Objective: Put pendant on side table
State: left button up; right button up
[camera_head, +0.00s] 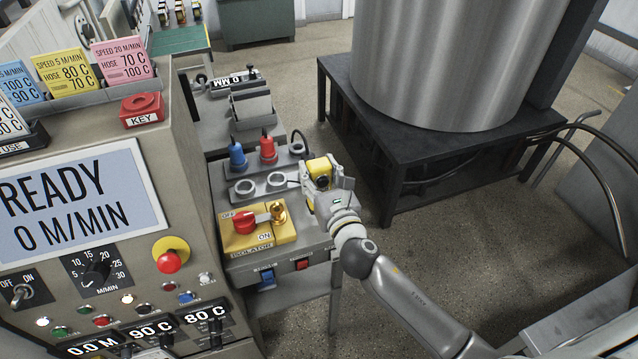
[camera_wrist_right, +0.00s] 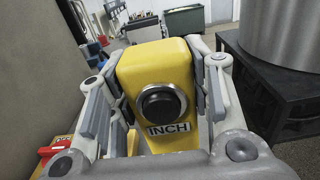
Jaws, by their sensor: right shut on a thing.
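The pendant (camera_head: 320,167) is a yellow box above the right part of a grey bench (camera_head: 318,262). In the right wrist view the pendant (camera_wrist_right: 150,62) shows a black round button and an INCH label. My right gripper (camera_head: 324,181) is shut on it, with fingers on both sides. I cannot tell whether the pendant touches the bench. A green-topped table (camera_head: 178,41) stands at the back left; the pictures do not name which table is the side table. My left gripper is not in view.
The grey bench carries red (camera_head: 268,149) and blue (camera_head: 237,156) plugs, empty sockets and a yellow isolator switch (camera_head: 248,236). A control console (camera_head: 150,235) stands at the left. A dark stand (camera_head: 400,150) with a large metal drum (camera_head: 437,62) stands at the right. Open floor lies between.

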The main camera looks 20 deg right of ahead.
aim_at(323, 190)
jog(key=shift+w+d+f+b, duration=0.15)
jog(key=shift+f+b, duration=0.1)
jog(key=shift+f, duration=0.7)
jog(key=shift+w+a+f+b, duration=0.1)
jog(key=shift+f+b, duration=0.15)
jog(key=shift+f, duration=0.65)
jog(key=shift+d+f, duration=0.1)
jog(key=shift+f, duration=0.05)
jog(key=o, duration=1.1)
jog(key=shift+s, duration=0.1)
jog(key=s+b, duration=0.2)
jog(key=s, duration=0.9)
jog(key=shift+s+d, duration=0.15)
jog(key=shift+s, duration=0.25)
